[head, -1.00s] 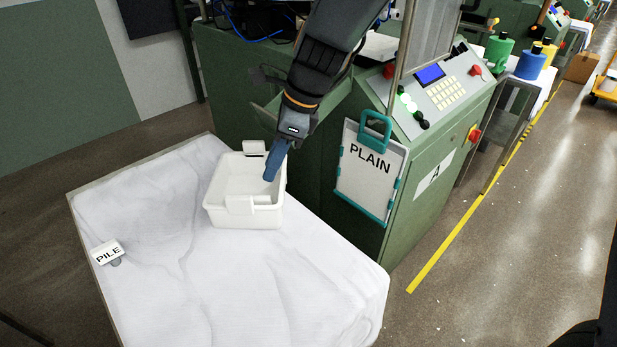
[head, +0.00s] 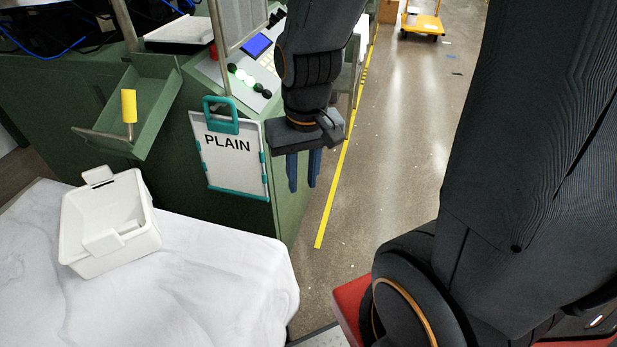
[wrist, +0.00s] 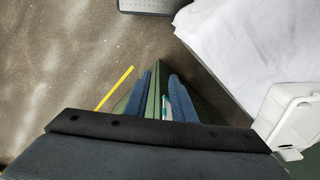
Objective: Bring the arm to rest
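My gripper (head: 302,187) hangs in the air with its blue fingers pointing down, in front of the green machine's right edge. The fingers stand apart with a narrow gap, also visible in the wrist view (wrist: 164,75), and nothing shows between them. My upper arm links fill the right of the head view. The gripper is well to the right of the white bin (head: 80,225), which sits upright on the white-covered table (head: 215,285). I cannot make out any contents in the bin.
The green machine (head: 265,215) carries a PLAIN clipboard (head: 228,160) just left of my gripper. The floor (head: 375,150) right of the yellow line is open; a yellow cart (head: 423,24) stands far back.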

